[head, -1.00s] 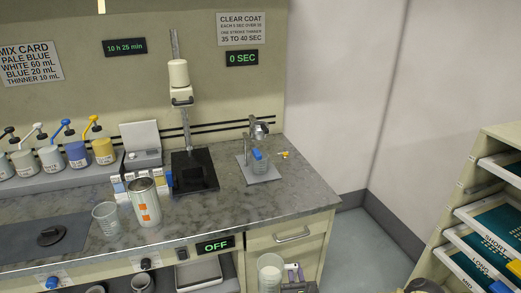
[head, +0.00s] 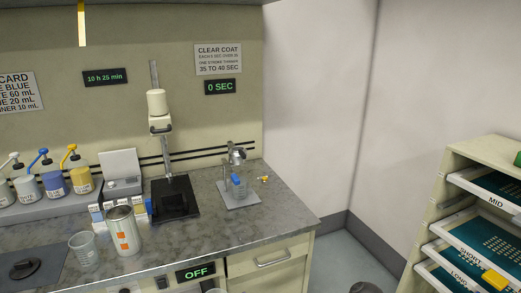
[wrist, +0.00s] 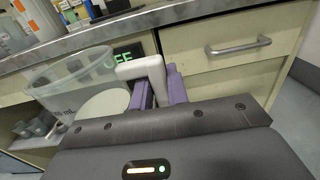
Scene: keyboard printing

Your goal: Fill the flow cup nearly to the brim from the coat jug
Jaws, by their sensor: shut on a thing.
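My gripper (wrist: 162,92) is shut on the pale handle (wrist: 143,69) of the clear coat jug (wrist: 66,76) in the wrist view. The jug is in front of the bench and appears tilted in this view. A pale round surface shows inside it; I cannot tell whether this is liquid or the bottom. The metal flow cup (head: 237,154) hangs on a small stand at the right of the bench in the head view. A clear beaker (head: 239,186) with a blue part stands below it. The flow cup's inside is hidden. My gripper is not in the head view.
A tall can (head: 123,232) and an empty clear cup (head: 84,248) stand left on the bench. A black-based stand (head: 174,197) is left of the flow cup. A drawer handle (wrist: 238,45) projects from the bench front. The timer (head: 220,87) reads 0 SEC.

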